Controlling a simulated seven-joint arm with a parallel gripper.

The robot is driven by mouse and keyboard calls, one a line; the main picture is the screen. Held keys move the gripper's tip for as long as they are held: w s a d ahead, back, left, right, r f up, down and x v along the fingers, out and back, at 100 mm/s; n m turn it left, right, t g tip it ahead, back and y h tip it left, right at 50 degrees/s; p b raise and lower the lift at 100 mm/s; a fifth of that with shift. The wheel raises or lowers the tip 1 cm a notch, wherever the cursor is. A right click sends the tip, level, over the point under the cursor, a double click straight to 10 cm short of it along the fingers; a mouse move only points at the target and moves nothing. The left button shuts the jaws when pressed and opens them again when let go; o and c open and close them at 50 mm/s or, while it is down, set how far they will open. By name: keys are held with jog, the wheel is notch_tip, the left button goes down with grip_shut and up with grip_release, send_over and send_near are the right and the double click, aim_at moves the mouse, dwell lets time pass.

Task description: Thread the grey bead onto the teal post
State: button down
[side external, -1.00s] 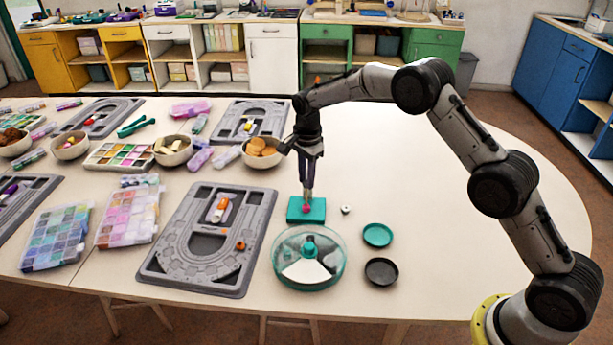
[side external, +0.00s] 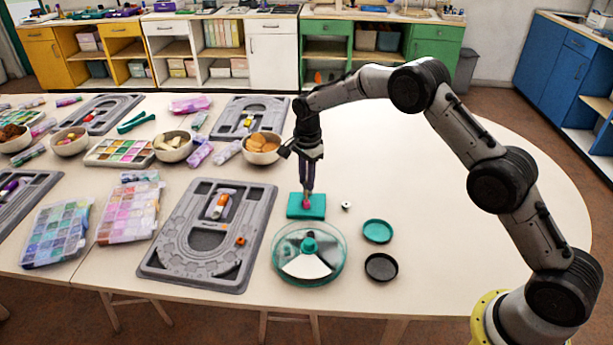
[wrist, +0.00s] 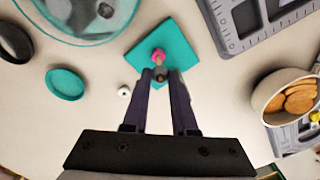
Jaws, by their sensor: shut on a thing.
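The teal base (side external: 292,212) is a flat block on the table, with a pink bead (side external: 307,205) standing on it. In the wrist view the pink bead (wrist: 158,53) is just beyond my fingertips on the teal base (wrist: 182,53); the teal post itself cannot be made out. My gripper (side external: 308,191) points down over the base. In the wrist view my gripper (wrist: 162,77) is shut on a small dark grey-brown bead (wrist: 161,73), apparently the grey bead. Whether this bead touches the post or pink bead cannot be told.
A small whitish bead (side external: 346,205) lies right of the base. A round clear-lidded teal container (side external: 330,272), a teal dish (side external: 377,231) and a black dish (side external: 381,267) are in front. A grey bead board (side external: 180,266) lies left. The table's right side is clear.

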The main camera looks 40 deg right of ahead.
jog(key=c, duration=0.6)
grip_release()
jog(key=r, duration=1.3)
jog(key=shift+s+a+r, duration=0.2)
jog(key=shift+s+r, duration=0.2)
